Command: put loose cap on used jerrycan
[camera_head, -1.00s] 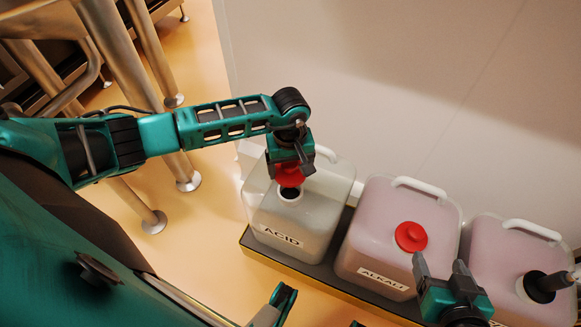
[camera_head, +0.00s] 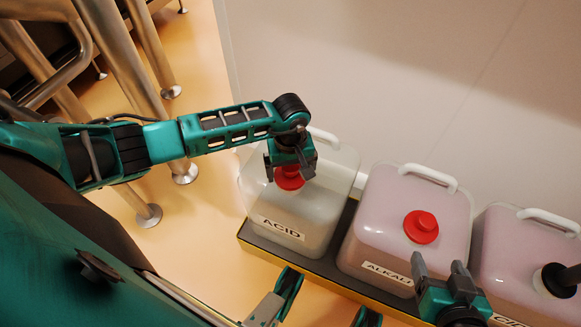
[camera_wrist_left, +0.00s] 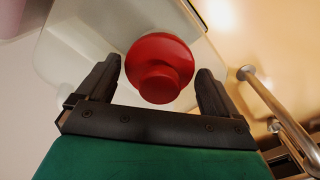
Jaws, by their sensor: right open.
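The used jerrycan is the translucent, nearly empty one labelled ACID (camera_head: 318,215), standing upright at the left of the row. The red cap (camera_head: 289,180) sits over its mouth, and the opening below is hidden. Whether it is fully seated or threaded I cannot tell. My left gripper (camera_head: 291,170) is above the cap with its fingers apart on either side. In the left wrist view the cap (camera_wrist_left: 160,68) lies between the open fingers (camera_wrist_left: 157,85), with a gap on both sides. My right gripper (camera_head: 440,265) is open and empty, in front of the ALKALI jerrycan.
The pink ALKALI jerrycan (camera_head: 385,225), with its own red cap (camera_head: 421,227), stands to the right. A third pink jerrycan (camera_head: 500,255) with a black fitting (camera_head: 560,279) is at the right edge. All stand on a yellow-edged tray (camera_head: 290,268) against a wall. Steel legs (camera_head: 130,80) stand left.

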